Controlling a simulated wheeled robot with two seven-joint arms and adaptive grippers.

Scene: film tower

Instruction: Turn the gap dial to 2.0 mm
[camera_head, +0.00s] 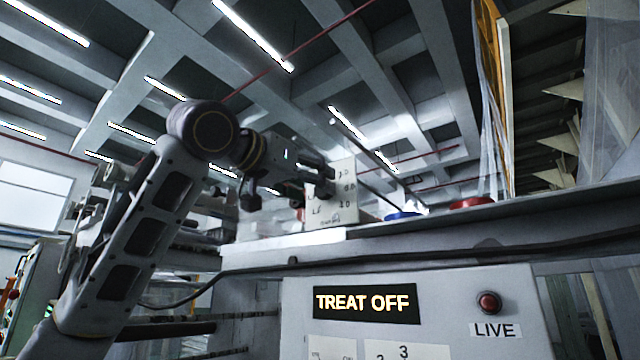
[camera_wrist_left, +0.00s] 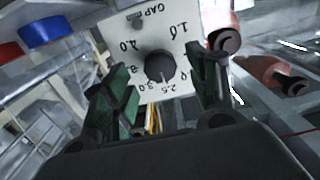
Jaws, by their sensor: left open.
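The gap dial is a dark round knob (camera_wrist_left: 158,66) on a pale panel (camera_wrist_left: 185,20) marked GAP, with numbers around it, upside down in the left wrist view. A light mark on the knob's lower edge seems to point near 2.5; the 2.0 mark is not clearly readable. My left gripper (camera_wrist_left: 161,94) is open, one green-padded finger on each side of the knob in that view; contact cannot be told. In the head view the left gripper (camera_head: 325,180) is at the panel (camera_head: 345,207) and hides the knob. The right gripper is not in view.
A blue round part (camera_head: 403,215) and a red one (camera_head: 472,203) sit on the ledge (camera_head: 500,218) right of the panel. A dark cable (camera_head: 400,262) runs along the ledge's front.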

